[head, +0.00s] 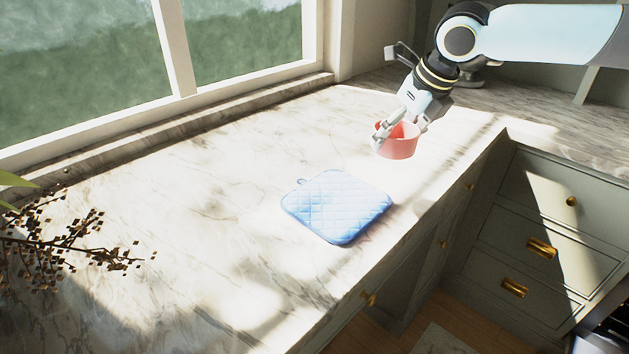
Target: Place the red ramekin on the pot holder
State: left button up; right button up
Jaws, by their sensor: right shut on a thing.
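The red ramekin (396,147) is in my right gripper (401,130), whose fingers are shut on its rim. It looks about upright. It shows up and to the right of the pot holder in the head view and is not over it. Its exact height above the counter is hard to tell. The pot holder (337,206) is a light blue quilted square with a small hanging loop, lying flat on the marble counter, with nothing on it. My left gripper is not in view.
The marble counter (215,215) is clear around the pot holder. A dark branch with small buds (70,250) reaches in at the left. A window (180,55) runs along the back. The counter's front edge drops to green drawers (535,225) at the right.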

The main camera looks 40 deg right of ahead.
jog(key=shift+w+a+f, duration=0.15)
jog(key=shift+w+a, duration=0.05)
jog(key=shift+a, duration=0.05)
jog(key=shift+w+a+f+b, duration=0.25)
jog(key=shift+w+a+f, duration=0.05)
jog(key=shift+a, duration=0.2)
jog(key=shift+w+a+f+b, duration=0.2)
jog(key=shift+w+a+f, duration=0.05)
jog(key=shift+a, duration=0.25)
jog(key=w+a+f, duration=0.2)
jog(key=p, duration=0.1)
send_over(328, 194)
jog(key=s, duration=0.1)
jog(key=f, duration=0.3)
jog(key=shift+s+f, duration=0.1)
jog(key=shift+s, duration=0.1)
notch_tip(328, 194, down, 3)
jog(key=shift+f+p, duration=0.1)
jog(key=shift+p, duration=0.25)
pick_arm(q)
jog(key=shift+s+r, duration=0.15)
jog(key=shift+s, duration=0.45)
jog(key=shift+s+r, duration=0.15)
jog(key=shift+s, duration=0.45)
pick_arm(e)
jog(key=shift+f, duration=0.45)
jog(key=shift+f, duration=0.1)
jog(key=o, duration=1.2)
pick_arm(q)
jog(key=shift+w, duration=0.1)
